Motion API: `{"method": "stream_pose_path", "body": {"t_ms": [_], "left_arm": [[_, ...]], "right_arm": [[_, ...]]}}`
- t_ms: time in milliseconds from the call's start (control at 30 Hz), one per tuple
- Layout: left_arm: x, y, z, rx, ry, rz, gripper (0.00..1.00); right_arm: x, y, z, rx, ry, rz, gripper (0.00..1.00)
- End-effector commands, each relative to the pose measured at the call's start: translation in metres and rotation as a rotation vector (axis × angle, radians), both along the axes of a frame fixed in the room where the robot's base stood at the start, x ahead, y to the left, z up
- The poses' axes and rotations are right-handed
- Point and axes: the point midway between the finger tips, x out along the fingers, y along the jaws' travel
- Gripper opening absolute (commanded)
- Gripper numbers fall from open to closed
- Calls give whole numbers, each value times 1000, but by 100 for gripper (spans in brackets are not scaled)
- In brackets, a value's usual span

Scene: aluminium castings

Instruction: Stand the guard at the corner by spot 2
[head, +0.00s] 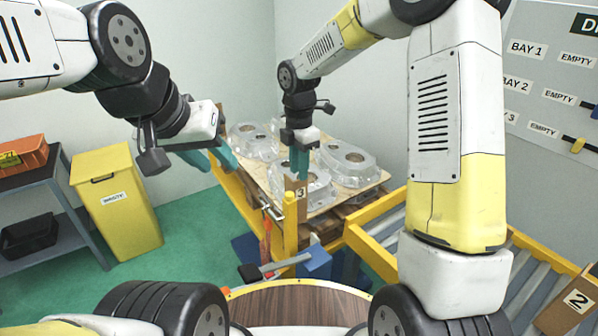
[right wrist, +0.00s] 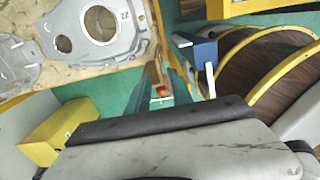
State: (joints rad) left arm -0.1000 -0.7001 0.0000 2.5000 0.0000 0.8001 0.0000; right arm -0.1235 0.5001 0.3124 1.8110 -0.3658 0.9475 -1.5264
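A brown upright piece with a "3" label (head: 297,192) stands at the near corner of the pallet of castings. A brown board with a "2" label (head: 574,302) is at the lower right, beside the rollers. I cannot tell which brown piece, if any, is the guard. My right gripper (head: 300,164) points down just above the "3" piece. In the right wrist view its teal fingers (right wrist: 158,92) are apart, with a narrow brown strip (right wrist: 153,75) showing between or beyond them. My left gripper (head: 212,154) is at the pallet's left side, fingers apart, seemingly empty.
Castings (head: 345,160) lie on a wooden board over the pallet. Yellow rails (head: 375,210) and rollers run on the right. A yellow bin (head: 118,205) and a shelf (head: 45,190) stand left. A round wooden top (head: 300,306) is in front. Green floor is clear at left.

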Motion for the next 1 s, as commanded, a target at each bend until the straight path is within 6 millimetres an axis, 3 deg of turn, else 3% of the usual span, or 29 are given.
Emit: {"method": "stream_pose_path", "body": {"t_ms": [100,267,467,700,833,1000], "left_arm": [[0,0,0,0,0,0,36],[0,0,0,0,0,0,36],[0,0,0,0,0,0,36],[0,0,0,0,0,0,36],[0,0,0,0,0,0,36],[0,0,0,0,0,0,36]], "right_arm": [[1,0,19,0,-2,-2,27],[-1,-2,33,0,-4,-11,27],[-23,-29,74,19,-71,-268,27],[-90,-86,137,154,-188,-910,27],[-132,-111,157,281,-216,-1265,27],[-183,-132,168,480,-200,-1682,27]]}}
